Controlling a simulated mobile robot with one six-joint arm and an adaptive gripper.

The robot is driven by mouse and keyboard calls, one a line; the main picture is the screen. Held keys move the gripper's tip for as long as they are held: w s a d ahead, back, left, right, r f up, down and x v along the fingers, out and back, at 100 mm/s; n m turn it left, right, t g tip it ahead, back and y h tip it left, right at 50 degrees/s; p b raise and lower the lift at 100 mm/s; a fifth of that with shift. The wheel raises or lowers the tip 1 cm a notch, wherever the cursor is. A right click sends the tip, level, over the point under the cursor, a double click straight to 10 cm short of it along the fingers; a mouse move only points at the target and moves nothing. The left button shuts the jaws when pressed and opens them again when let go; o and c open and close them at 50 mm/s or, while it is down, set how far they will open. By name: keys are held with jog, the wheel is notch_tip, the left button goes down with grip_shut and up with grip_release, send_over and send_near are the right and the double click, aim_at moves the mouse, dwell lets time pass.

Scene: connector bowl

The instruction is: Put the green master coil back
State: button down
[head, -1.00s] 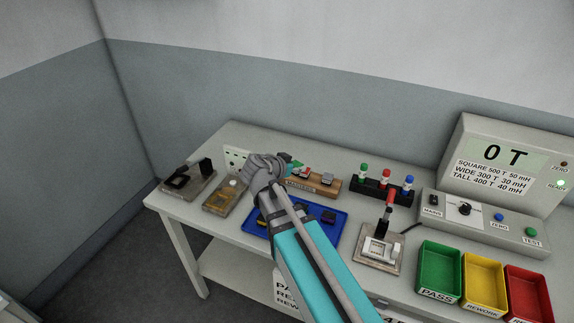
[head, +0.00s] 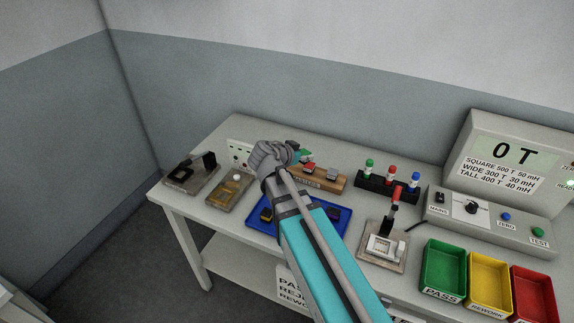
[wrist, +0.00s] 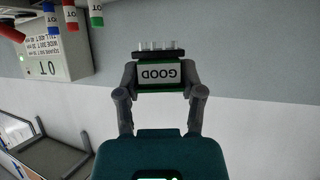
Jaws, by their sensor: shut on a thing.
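The green master coil (wrist: 161,75) is in my gripper (wrist: 160,82). In the wrist view it has a white GOOD label, upside down in the picture, green edges and a black base with several pale pins. The fingers are shut on its two sides. In the head view my gripper (head: 292,154) is above the left end of the wooden masters block (head: 331,184), and a bit of green shows at its tip. A red-topped coil (head: 308,165) and a grey one (head: 332,174) sit in the block. My gripper and arm hide the block's left end.
A blue tray (head: 340,228) with dark coils lies in front, partly behind my arm. Left are two fixtures (head: 190,174) (head: 231,190) and a white socket panel (head: 240,154). Right are a black rack (head: 372,186) with coloured plugs, a lever fixture (head: 383,247) and the tester (head: 515,150).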

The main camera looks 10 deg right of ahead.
jog(key=shift+w+d+r+m+g, duration=0.1)
jog(key=shift+d+m+g, duration=0.05)
jog(key=shift+d, duration=0.45)
jog(key=shift+w+d+r+m+g, duration=0.1)
jog(key=shift+d+m+g, duration=0.05)
jog(key=shift+d, duration=0.4)
jog(key=shift+w+f, duration=0.1)
jog(key=w+a+f+b, duration=0.1)
jog(key=w+f+b, duration=0.1)
jog(key=w, duration=0.1)
jog(key=w+a+f+b, duration=0.2)
jog(key=w+f+b, duration=0.1)
jog(key=w, duration=0.1)
jog(key=w+a+f+b, duration=0.1)
jog(key=w+f+b, duration=0.1)
jog(key=w, duration=0.2)
jog(key=shift+a+f+b, duration=0.2)
jog(key=shift+f+b, duration=0.2)
jog(key=shift+w+a+f+b, duration=0.2)
jog(key=shift+w+f+b, duration=0.35)
jog(key=shift+w+a+f+b, duration=0.15)
jog(key=shift+w+f+b, duration=0.3)
jog(key=shift+f+b, duration=0.25)
jog(key=shift+s+f+b, duration=0.1)
jog(key=shift+f+b, duration=1.2)
